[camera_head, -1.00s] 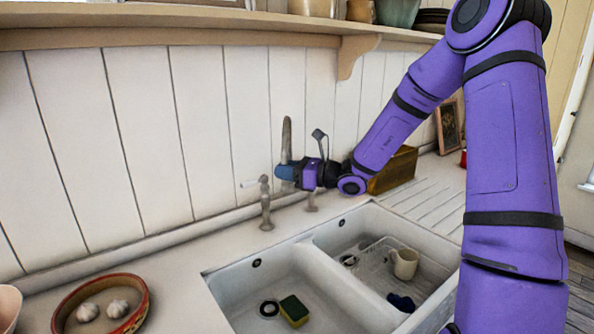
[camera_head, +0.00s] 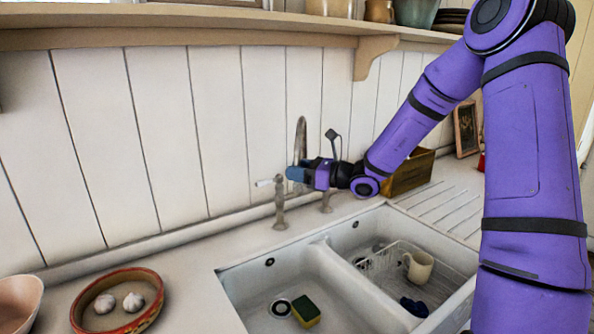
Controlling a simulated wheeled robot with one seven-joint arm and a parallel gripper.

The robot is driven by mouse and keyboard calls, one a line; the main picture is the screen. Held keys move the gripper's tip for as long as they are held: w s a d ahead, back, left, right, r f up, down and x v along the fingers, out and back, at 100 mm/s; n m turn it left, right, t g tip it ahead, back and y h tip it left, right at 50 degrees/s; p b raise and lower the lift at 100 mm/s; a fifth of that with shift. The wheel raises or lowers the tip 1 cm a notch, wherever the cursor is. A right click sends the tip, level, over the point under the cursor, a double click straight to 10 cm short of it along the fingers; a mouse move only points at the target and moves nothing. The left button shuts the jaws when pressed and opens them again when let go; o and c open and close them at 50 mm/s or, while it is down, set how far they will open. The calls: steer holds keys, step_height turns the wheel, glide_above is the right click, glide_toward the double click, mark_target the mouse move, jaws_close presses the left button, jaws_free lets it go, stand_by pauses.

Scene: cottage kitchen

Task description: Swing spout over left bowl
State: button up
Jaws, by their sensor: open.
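The metal tap (camera_head: 280,208) stands on the ledge behind the double sink, with a white lever handle (camera_head: 265,183) on its left pillar. Its tall hooked spout (camera_head: 301,132) rises behind my gripper, so its lower part is hidden. The left bowl (camera_head: 245,285) is at the front, holding a green and yellow sponge (camera_head: 305,311) and a drain. My gripper (camera_head: 292,174) is open beside the spout, its blue fingers pointing left. I cannot tell whether they touch the spout.
The right bowl (camera_head: 345,245) holds a wire rack, a cream mug (camera_head: 419,266) and a blue cloth (camera_head: 413,307). A red-rimmed dish (camera_head: 75,312) with garlic is at the left. A wooden box (camera_head: 412,171) stands behind the ridged drainboard. A shelf (camera_head: 200,38) runs above.

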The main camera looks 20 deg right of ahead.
steer(key=v, duration=1)
steer(key=shift+s+d, duration=0.2)
steer(key=shift+d, duration=0.05)
steer(key=s+a+r+n+g+h, duration=0.2)
steer(key=s+a+n+g, duration=0.35)
steer(key=s+n, duration=0.2)
steer(key=s+a+r+n+g+h, duration=0.25)
steer(key=s+a+n+g, duration=0.25)
steer(key=s+a+n, duration=0.25)
steer(key=s+d+r+n+t+h, duration=0.2)
steer(key=s+d+r+n+h, duration=0.1)
steer(key=s, duration=0.4)
steer(key=s+d+r+n+t+h, duration=0.2)
steer(key=s+d+r+n+h, duration=0.1)
steer(key=s+n+h, duration=0.3)
steer(key=shift+s+d+n, duration=0.3)
steer(key=shift+s+n, duration=0.55)
steer(key=shift+n, duration=0.25)
